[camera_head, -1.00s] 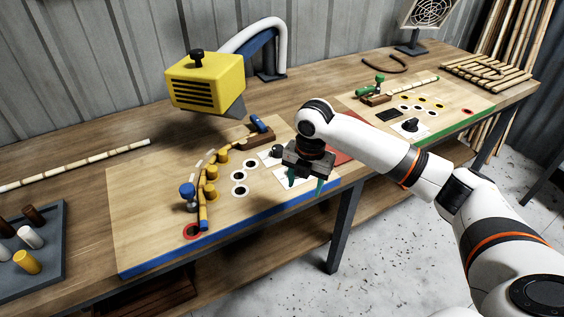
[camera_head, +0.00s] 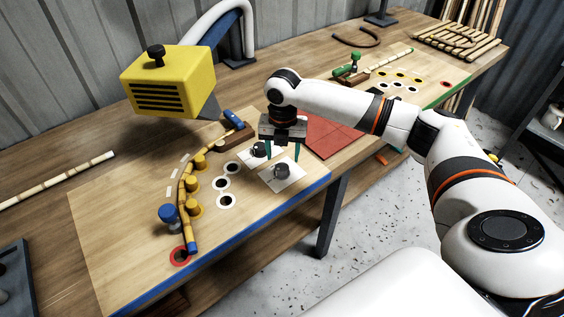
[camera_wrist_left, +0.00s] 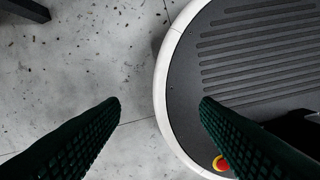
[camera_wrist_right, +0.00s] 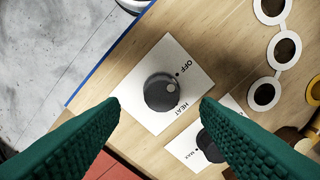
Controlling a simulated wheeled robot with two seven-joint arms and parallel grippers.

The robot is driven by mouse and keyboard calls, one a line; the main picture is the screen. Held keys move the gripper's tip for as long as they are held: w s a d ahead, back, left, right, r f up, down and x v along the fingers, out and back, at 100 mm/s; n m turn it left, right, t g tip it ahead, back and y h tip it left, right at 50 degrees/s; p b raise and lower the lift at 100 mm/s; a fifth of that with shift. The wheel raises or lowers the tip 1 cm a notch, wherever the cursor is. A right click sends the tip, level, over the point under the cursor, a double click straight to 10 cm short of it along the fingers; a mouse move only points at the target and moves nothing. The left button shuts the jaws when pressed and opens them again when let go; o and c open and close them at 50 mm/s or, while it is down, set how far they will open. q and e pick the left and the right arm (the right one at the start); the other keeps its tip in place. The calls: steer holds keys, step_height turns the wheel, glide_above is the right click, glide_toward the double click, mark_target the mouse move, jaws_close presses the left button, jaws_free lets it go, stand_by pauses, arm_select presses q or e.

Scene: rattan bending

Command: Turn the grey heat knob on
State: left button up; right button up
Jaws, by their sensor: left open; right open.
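The grey heat knob (camera_wrist_right: 161,92) is round and dark, on a white plate marked OFF and HEAT in the right wrist view. Its pale index dot faces the dot by OFF. In the head view the knob (camera_head: 281,171) sits near the board's blue front edge. My right gripper (camera_wrist_right: 160,102) is open, its green fingers apart on either side of the knob in that view; how high it hovers is hard to tell. It also shows in the head view (camera_head: 282,152). My left gripper (camera_wrist_left: 160,103) is open and empty above the floor and my base.
A second dark knob (camera_wrist_right: 212,138) on a white plate marked MAX is close beside. A red mat (camera_head: 333,137) lies right of the plates. A yellow heater box (camera_head: 168,82), a peg-held rattan cane (camera_head: 183,205) and ringed holes (camera_head: 226,200) are to the left.

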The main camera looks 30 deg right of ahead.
mark_target(282, 167)
step_height(282, 167, down, 4)
steer(key=shift+w+f, duration=0.1)
steer(key=shift+f, duration=0.65)
arm_select(q)
steer(key=shift+w+r, duration=0.2)
steer(key=shift+w, duration=0.4)
steer(key=shift+w+r, duration=0.2)
steer(key=shift+w, duration=0.35)
steer(key=shift+s, duration=0.1)
